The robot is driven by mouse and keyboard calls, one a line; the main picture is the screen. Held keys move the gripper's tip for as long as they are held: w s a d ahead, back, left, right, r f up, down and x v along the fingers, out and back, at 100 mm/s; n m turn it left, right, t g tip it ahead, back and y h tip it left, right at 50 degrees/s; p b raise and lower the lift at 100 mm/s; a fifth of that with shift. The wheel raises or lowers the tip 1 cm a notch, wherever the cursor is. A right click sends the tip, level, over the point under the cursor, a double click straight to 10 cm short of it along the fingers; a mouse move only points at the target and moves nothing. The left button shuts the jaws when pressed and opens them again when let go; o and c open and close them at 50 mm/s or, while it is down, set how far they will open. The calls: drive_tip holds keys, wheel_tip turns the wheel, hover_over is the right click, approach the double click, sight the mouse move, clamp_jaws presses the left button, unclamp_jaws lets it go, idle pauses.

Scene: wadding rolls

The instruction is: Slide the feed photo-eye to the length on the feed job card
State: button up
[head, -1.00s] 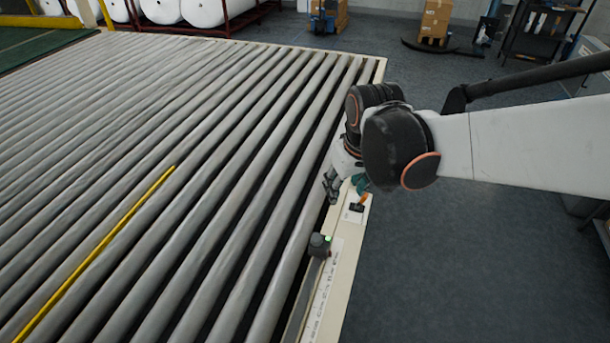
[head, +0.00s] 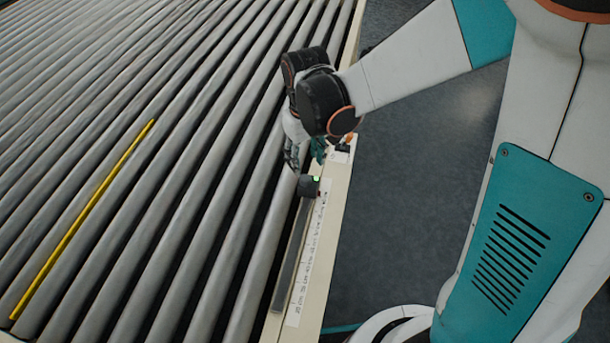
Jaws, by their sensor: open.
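The feed photo-eye (head: 307,187) is a small dark block with a green light on top. It sits at the far end of a dark slide rail on the conveyor's cream side frame. A white scale strip (head: 305,262) with printed marks runs beside the rail; the numbers are too small to read surely. My gripper (head: 294,160) is open, pointing down just beyond the photo-eye, partly hidden by my wrist. I cannot tell whether a finger touches the photo-eye. No feed job card can be made out in this view.
The roller conveyor (head: 120,190) fills the left, with a yellow bar (head: 85,215) lying along its rollers. A white plate (head: 340,154) with an orange part sits on the frame beyond the photo-eye. Grey floor (head: 400,200) lies open right of the frame.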

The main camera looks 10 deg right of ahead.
sight(305, 178)
wheel_tip(305, 178, down, 7)
drive_tip(key=b, duration=0.4)
drive_tip(key=shift+c, duration=0.6)
clamp_jaws()
